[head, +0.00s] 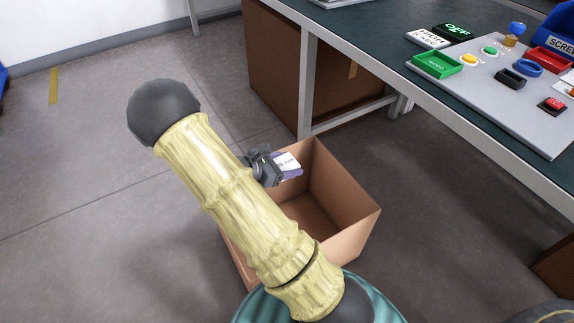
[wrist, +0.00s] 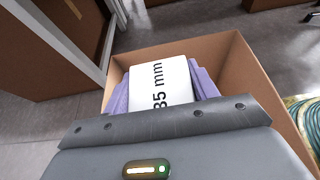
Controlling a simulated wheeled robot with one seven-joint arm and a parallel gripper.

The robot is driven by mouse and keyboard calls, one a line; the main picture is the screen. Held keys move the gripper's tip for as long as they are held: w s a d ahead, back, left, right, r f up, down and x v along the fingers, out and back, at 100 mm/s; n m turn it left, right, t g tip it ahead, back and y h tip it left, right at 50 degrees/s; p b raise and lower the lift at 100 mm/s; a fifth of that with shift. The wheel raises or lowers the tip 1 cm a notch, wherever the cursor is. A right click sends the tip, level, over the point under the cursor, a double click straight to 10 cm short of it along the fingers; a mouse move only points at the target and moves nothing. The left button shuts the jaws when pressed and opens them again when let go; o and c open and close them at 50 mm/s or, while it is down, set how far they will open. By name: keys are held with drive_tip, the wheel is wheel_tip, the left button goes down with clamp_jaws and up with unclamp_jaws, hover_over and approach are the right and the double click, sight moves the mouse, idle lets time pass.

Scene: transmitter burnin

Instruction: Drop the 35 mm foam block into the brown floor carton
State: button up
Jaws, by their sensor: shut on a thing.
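The foam block (wrist: 161,84) is white with "35 mm" printed on it. It sits between the purple finger pads of my gripper (wrist: 160,92), which is shut on it. In the head view the block (head: 287,162) shows as a small white piece at the end of my gripper (head: 286,168). The brown floor carton (head: 350,208) is open at the top and stands on the floor. The block and gripper are over the carton's opening, near its far left side. In the wrist view the carton (wrist: 243,75) lies beneath and around the block. My arm hides part of the carton's left side.
A dark-topped bench (head: 380,40) with a grey metal frame stands at the right, close to the carton. A control panel (head: 500,85) with buttons lies on it. A large brown box (head: 275,65) is under the bench. The floor at the left is clear.

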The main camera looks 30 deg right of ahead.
wheel_tip(320, 180, down, 6)
drive_tip(key=b, duration=0.6)
drive_tip(key=o, duration=1)
drive_tip(key=p+v, duration=0.8)
drive_tip(key=v, duration=0.9)
drive_tip(key=shift+a, duration=0.25)
